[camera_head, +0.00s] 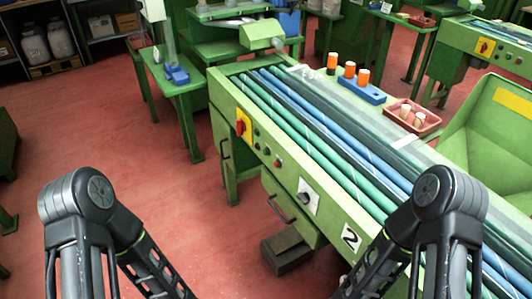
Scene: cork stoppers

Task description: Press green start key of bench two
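Bench two (228,90) is a green machine bench with blue and green rollers along its top. A white plate with a black "2" (351,237) is on its front face. A row of small round buttons is on that face. A dark green one (257,146) looks like the green key, but it is too small to be sure. A red button (278,163) is to its right. A red switch on a yellow plate (241,125) is to its left. Both my arms show in the lower corners, apart from the buttons. Neither gripper's fingers are in view.
A drawer handle (276,207) sticks out below the buttons. A dark block (287,249) lies on the floor beneath the bench. A small green table (182,84) stands at the bench's left end. The red floor (110,130) to the left is clear.

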